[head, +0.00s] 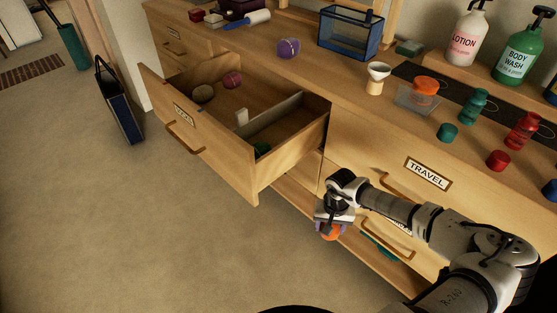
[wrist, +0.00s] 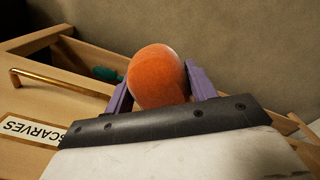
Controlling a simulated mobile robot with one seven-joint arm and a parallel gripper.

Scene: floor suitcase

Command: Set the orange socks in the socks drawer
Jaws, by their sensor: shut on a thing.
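The orange socks (wrist: 157,75), a rolled ball, are between the two purple fingers of my gripper (wrist: 160,85) in the wrist view. In the head view my gripper (head: 331,228) is low in front of the dresser, below and right of the open drawer, with the orange socks (head: 331,233) partly hidden under it. The open socks drawer (head: 224,159) is pulled far out; its small label seems to read SOCKS.
A TRAVEL drawer (head: 400,179) is closed at right. A lower SCARVES drawer (wrist: 70,88) stands partly open with a green item (wrist: 105,74) inside. The top holds a purple ball (head: 288,48), a blue-framed glass box (head: 350,33) and bottles.

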